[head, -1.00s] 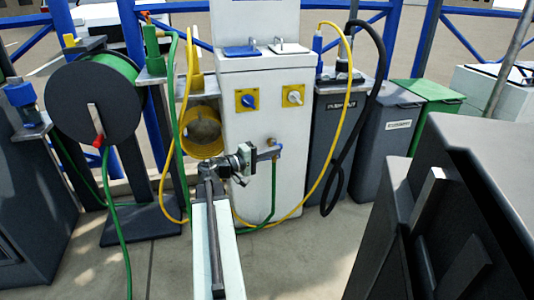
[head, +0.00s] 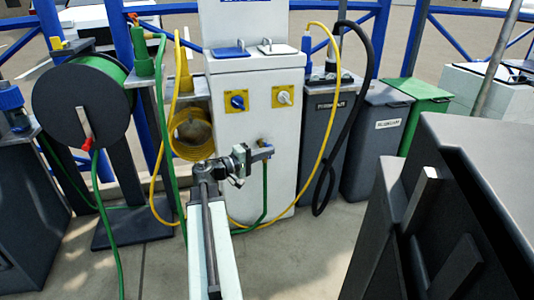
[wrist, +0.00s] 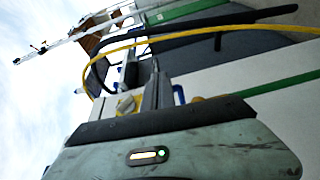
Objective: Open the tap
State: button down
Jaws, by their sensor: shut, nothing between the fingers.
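The tap (head: 264,143) is a small brass fitting low on the front of the white service pedestal (head: 240,120), with a blue-grey part at its outlet. A green hose hangs down from it. My gripper (head: 246,157) is shut and empty, just left of the tap in the head view, and overlaps its left side. I cannot tell whether they touch. In the wrist view my shut fingers (wrist: 157,90) point up the picture; I cannot make out the tap there.
Two yellow-plated knobs, one blue (head: 237,100) and one white (head: 283,97), sit above the tap. A yellow hose (head: 327,140) loops on the right. A hose reel (head: 82,101) stands left. A dark cabinet (head: 450,210) fills the right foreground.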

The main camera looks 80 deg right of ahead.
jog(key=v, duration=0.7)
jog(key=shift+w+a, duration=0.25)
